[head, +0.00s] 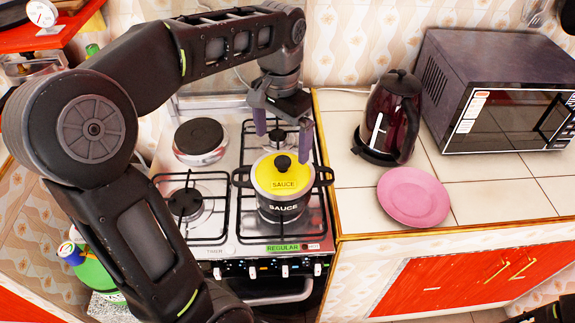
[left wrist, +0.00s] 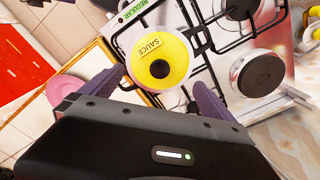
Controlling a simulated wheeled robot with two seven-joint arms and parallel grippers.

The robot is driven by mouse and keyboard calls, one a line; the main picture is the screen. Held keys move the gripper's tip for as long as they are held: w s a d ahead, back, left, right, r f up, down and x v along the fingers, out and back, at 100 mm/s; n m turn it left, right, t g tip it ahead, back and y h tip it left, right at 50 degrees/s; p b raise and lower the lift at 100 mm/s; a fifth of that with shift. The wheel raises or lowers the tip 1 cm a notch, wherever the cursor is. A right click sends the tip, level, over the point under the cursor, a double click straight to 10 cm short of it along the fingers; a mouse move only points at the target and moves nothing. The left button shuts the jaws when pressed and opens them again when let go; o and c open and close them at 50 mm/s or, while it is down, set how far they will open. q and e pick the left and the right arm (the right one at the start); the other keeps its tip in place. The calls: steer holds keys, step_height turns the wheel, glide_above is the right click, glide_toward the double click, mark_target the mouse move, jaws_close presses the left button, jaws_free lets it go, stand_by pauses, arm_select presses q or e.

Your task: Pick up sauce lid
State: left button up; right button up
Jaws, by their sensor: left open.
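The yellow sauce lid (head: 283,178) with a black knob (head: 282,162) sits on the dark sauce pot (head: 281,212) on the stove. My left gripper (head: 283,134) is open, above and just behind the lid, pointing down. In the left wrist view, the lid (left wrist: 150,38) and its black knob (left wrist: 160,68) show between the two purple fingers (left wrist: 158,90). The fingers look apart from the knob, with nothing between them touching. My right gripper does not show; only a piece of my right arm is at the bottom right corner.
The stove (head: 208,250) has black grates around the pot and a round hot plate (head: 200,136) at the back left. A kettle (head: 391,115), pink plate (head: 413,196) and microwave (head: 500,95) stand on the tiled counter (head: 480,185) to the right.

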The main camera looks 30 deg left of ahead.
mark_target(283, 161)
arm_select(q)
steer(key=shift+w+f, duration=0.15)
steer(key=shift+f, duration=1.2)
steer(key=shift+f+p, duration=0.8)
steer(key=shift+f, duration=1.85)
